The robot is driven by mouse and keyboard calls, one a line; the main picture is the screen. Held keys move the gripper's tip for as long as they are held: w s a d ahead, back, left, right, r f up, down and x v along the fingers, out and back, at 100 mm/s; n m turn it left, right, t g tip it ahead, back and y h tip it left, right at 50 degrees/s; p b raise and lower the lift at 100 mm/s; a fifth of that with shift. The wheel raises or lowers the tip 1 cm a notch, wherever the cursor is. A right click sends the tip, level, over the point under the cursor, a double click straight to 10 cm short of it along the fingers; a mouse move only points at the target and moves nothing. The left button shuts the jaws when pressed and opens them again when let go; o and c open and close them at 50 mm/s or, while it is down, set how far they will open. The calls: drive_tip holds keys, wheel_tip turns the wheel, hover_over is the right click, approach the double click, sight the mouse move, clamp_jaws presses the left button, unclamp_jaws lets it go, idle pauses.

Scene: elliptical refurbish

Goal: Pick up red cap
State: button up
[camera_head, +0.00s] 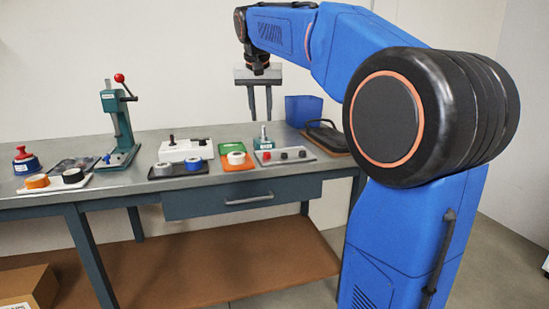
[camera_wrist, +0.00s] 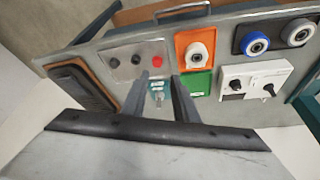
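A small red cap (camera_wrist: 158,61) stands on a grey tray (camera_wrist: 125,78) in the wrist view, at the end of a row beside two dark caps (camera_wrist: 136,60). In the head view the red cap (camera_head: 267,156) is on the same tray, on the bench right of the orange and green tray.
A small teal fixture (camera_head: 263,140) stands right behind the tray. The orange and green tray (camera_head: 237,165) is beside it, and a black case (camera_head: 325,133) and blue bin (camera_head: 303,110) are to the right. A tall green press (camera_head: 118,120) stands farther left.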

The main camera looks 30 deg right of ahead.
drive_tip(key=d, duration=0.1)
approach(267, 153)
drive_tip(key=shift+x, duration=1.2)
drive_tip(key=shift+w+x, duration=0.1)
drive_tip(key=shift+x, duration=1.4)
drive_tip(key=shift+w+x, duration=0.15)
drive_tip(key=shift+x, duration=1.35)
drive_tip(key=shift+d+r, duration=0.1)
drive_tip(key=shift+c, duration=0.7)
drive_tip(key=c, duration=0.5)
drive_tip(key=shift+r, duration=0.15)
drive_tip(key=shift+c, duration=0.2)
